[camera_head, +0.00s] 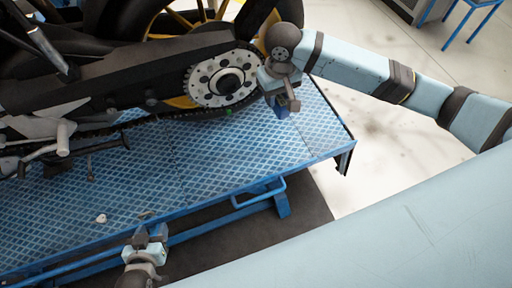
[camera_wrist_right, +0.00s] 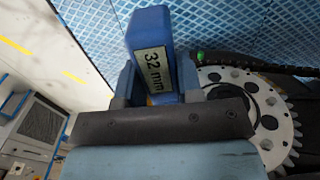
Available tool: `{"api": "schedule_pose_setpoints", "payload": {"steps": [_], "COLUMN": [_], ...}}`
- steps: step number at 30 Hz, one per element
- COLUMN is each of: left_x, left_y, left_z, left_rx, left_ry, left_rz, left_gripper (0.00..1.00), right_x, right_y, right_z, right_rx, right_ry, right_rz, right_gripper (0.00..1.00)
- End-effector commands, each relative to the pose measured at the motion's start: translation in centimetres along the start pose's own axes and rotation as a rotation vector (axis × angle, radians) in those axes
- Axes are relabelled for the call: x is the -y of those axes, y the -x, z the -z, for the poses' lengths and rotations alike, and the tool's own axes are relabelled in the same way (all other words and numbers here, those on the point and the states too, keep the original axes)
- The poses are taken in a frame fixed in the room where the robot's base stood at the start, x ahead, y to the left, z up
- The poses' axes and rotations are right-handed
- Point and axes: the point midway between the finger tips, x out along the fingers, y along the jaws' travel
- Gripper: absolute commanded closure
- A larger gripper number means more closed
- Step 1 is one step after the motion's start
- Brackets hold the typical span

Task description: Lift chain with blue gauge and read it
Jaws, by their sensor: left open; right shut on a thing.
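My right gripper (camera_head: 280,88) is beside the rear sprocket (camera_head: 225,80), shut on the blue gauge (camera_head: 282,108). In the right wrist view the gauge (camera_wrist_right: 152,40) is a blue block with a white label reading "32 mm", held between the jaws (camera_wrist_right: 158,85). The dark chain (camera_head: 160,121) runs along the lower side of the swingarm to the sprocket. In the right wrist view the chain (camera_wrist_right: 275,67) lies to the right of the gauge, apart from it. A small green mark (camera_head: 228,112) shows at the chain below the sprocket. My left gripper (camera_head: 150,234) is open and empty near the platform's front edge.
The motorcycle's swingarm (camera_head: 120,72) and wheel fill the upper left. It stands over a blue tread-plate platform (camera_head: 200,165). A small pale object (camera_head: 101,218) lies near the front edge. A blue stool (camera_head: 473,22) stands far off at upper right.

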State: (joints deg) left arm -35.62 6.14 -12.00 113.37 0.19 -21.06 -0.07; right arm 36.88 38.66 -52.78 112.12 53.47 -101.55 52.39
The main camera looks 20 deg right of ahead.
Motion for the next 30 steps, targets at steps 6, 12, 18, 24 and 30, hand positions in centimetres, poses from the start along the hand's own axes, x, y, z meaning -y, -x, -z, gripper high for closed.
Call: {"api": "schedule_pose_setpoints", "payload": {"steps": [6, 12, 18, 24, 30], "left_x": [0.1, 0.1, -0.3, -0.5, -0.5], "left_y": [-5.0, -6.8, -7.4, -7.8, -9.4], "left_z": [-7.0, -9.3, -10.3, -10.6, -12.6], "left_rx": [0.017, 0.013, 0.022, 0.016, 0.033], "left_ry": [0.001, -0.008, -0.010, 0.001, 0.029], "left_rz": [-0.015, -0.026, -0.038, -0.041, -0.041], "left_gripper": [0.47, 0.47, 0.47, 0.47, 0.47], "right_x": [3.8, 6.2, 7.1, 7.1, 7.1], "right_y": [-14.1, -21.5, -24.1, -25.1, -27.0], "right_z": [1.0, 1.3, 1.4, 1.4, 1.5], "right_rx": [0.002, -0.004, -0.009, -0.010, -0.010], "right_ry": [0.105, 0.183, 0.218, 0.221, 0.221], "right_rz": [0.002, -0.005, -0.010, -0.010, -0.010], "right_gripper": [0.99, 0.99, 0.99, 0.99, 0.99]}}
